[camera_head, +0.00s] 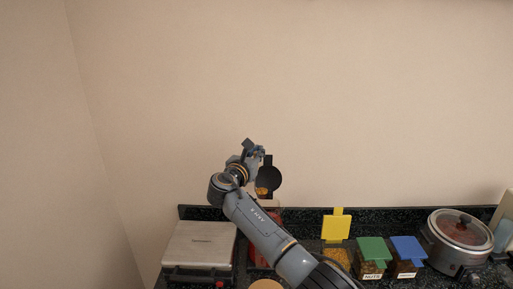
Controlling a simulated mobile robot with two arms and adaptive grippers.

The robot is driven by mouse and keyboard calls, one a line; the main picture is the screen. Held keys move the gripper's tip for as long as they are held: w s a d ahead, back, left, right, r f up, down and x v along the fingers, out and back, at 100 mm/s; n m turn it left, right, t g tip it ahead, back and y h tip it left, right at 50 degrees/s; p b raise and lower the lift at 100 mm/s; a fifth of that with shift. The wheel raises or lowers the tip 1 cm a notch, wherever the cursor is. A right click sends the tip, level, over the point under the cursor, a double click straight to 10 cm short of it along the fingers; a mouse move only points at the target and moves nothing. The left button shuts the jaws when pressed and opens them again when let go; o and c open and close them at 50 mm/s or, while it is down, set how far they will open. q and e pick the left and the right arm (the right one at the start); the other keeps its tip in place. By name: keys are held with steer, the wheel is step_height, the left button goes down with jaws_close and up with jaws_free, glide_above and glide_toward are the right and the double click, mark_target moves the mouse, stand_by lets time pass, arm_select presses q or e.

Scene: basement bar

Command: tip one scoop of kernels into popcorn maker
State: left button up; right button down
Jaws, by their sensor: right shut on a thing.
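My right gripper (257,158) is shut on a dark scoop (271,177), raised above the counter in front of the wall. Some yellow-orange kernels (262,190) show at the scoop's lower left; the scoop looks tilted. Below it stands a red appliance (253,257), likely the popcorn maker, mostly hidden behind my right arm. A container of kernels (341,254) stands to the right with its yellow lid (336,228) raised. My left gripper is not in view.
A silver grill-like appliance (198,245) stands at the left. Right of the kernels are a green-lidded container (372,250) labelled nuts, a blue-lidded container (408,249) and a slow cooker (458,240). A dark stone backsplash (302,221) runs behind.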

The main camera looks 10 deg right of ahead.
steer(key=s+d+f+m+y+b, duration=0.2)
steer(key=s+d+m+b, duration=0.3)
steer(key=d+m+b, duration=0.5)
arm_select(q)
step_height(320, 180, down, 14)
steer(key=b, duration=0.3)
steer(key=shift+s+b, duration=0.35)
steer(key=shift+b, duration=0.05)
arm_select(e)
steer(key=s+d+f+m+y, duration=0.2)
steer(key=d+f+m, duration=0.4)
steer(key=f, duration=0.4)
steer(key=shift+s+d+f+m, duration=0.25)
steer(key=shift+s+m, duration=0.1)
steer(key=shift+m, duration=0.15)
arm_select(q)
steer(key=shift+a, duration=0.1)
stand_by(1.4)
